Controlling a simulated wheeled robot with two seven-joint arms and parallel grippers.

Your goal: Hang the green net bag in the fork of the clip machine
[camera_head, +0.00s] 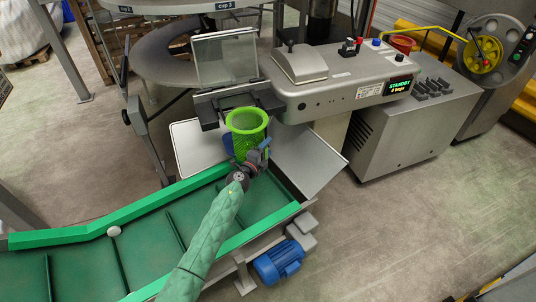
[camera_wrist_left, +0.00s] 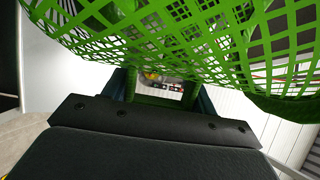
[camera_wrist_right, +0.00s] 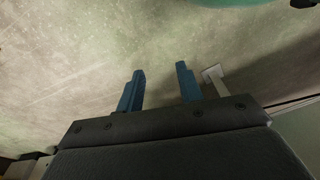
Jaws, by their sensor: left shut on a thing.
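The green net bag (camera_head: 246,136) is held upright with its round mouth open at the top, just in front of the clip machine (camera_head: 340,78). My left gripper (camera_head: 262,150) is shut on the bag at its right side. In the left wrist view the green mesh (camera_wrist_left: 200,40) fills the upper part, and the fingers reach up to it. The machine's dark fork (camera_head: 238,100) is right behind the bag's rim, below a clear guard. I cannot tell whether bag and fork touch. My right gripper (camera_wrist_right: 160,88) is open and empty above the floor, in the right wrist view only.
A green conveyor (camera_head: 150,240) runs below my left arm, with a small pale ball-like item (camera_head: 114,232) on it. Metal chute plates (camera_head: 305,160) flank the bag. A blue motor (camera_head: 278,263) sits low at the conveyor's end. The floor at the right is clear.

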